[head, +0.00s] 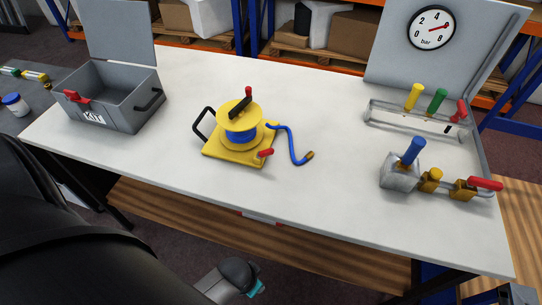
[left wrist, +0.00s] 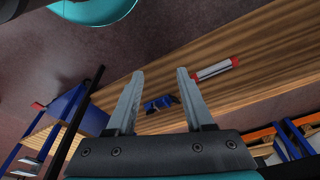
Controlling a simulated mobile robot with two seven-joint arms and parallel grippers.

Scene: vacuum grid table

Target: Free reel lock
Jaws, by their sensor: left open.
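The reel (head: 240,130) stands on its yellow base near the middle of the white table in the head view. Blue hose (head: 292,143) is wound on it and runs off to the right, ending in a brass tip. A small red lever (head: 265,153) sits at the base's front right corner. A black bar and a red knob (head: 248,92) are on top, and a black handle is at the left. My left gripper (left wrist: 160,73) is open and empty in the left wrist view, away from the reel. My right gripper is not in view.
The white table (head: 340,190) is clear around the reel. An open grey box (head: 120,105) stands at the left. At the right are a valve assembly (head: 435,180), a tray of coloured-handled tools (head: 420,125) and a gauge panel (head: 431,28). A wooden lower shelf (left wrist: 230,90) holds a red-and-white tube (left wrist: 214,70).

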